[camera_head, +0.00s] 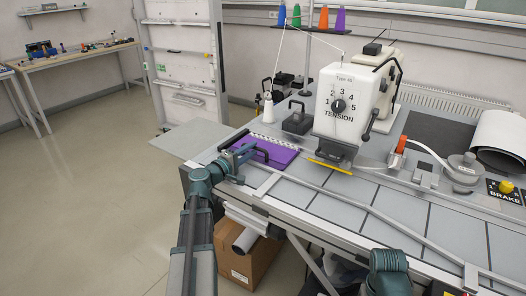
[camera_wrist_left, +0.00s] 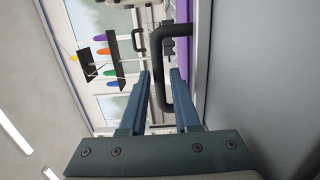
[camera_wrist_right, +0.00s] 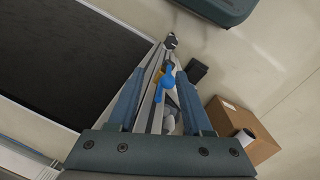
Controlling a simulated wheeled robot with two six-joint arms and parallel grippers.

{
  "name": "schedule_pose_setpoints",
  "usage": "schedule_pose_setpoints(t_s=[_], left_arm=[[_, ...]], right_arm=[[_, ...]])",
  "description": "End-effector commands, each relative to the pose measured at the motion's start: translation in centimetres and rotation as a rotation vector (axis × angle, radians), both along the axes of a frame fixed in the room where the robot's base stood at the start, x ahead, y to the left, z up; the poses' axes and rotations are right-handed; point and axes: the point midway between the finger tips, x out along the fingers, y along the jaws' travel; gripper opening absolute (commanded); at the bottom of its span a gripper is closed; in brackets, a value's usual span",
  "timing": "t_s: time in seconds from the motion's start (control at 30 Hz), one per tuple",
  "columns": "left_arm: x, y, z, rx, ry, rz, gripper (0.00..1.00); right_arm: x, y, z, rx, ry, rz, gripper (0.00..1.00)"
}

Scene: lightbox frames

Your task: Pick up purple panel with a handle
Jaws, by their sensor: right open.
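The purple panel (camera_head: 265,152) lies flat on the near left corner of the workbench, with a white perforated strip along its far edge. Its black handle (camera_head: 240,140) stands up on its left side. My left gripper (camera_head: 241,158) is at this handle. My right gripper (camera_wrist_right: 160,72) is open and empty, away from the panel.
The white tension box (camera_head: 343,105) stands behind the panel to the right. A black-handled block (camera_head: 297,122) and a white thread cone (camera_head: 268,108) stand behind it. A yellow strip (camera_head: 330,165) lies to the right. A cardboard box (camera_head: 240,262) sits below the bench.

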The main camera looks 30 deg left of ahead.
Motion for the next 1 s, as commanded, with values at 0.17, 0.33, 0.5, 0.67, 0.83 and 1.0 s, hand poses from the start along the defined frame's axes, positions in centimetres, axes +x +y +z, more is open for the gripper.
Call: schedule_pose_setpoints(t_s=[0.17,0.33,0.5,0.67,0.83,1.0], left_arm=[[2.3,-0.4,0.0,0.000,0.000,-0.001,0.30],[2.3,-0.4,0.0,0.000,0.000,-0.001,0.30],[2.3,-0.4,0.0,0.000,0.000,0.000,0.07],[2.3,-0.4,0.0,0.000,0.000,-0.001,0.00],[2.3,-0.4,0.0,0.000,0.001,-0.001,0.00],[2.2,-0.4,0.0,0.000,0.001,-0.001,0.00]], right_arm=[[0.0,0.0,0.0,0.000,0.000,0.000,0.50],[0.0,0.0,0.0,0.000,0.000,0.000,0.50],[0.0,0.0,0.0,0.000,0.000,0.000,0.50],[0.0,0.0,0.0,0.000,0.000,0.000,0.50],[0.0,0.0,0.0,0.000,0.000,0.000,0.50],[0.0,0.0,0.0,0.000,0.000,0.000,0.50]])
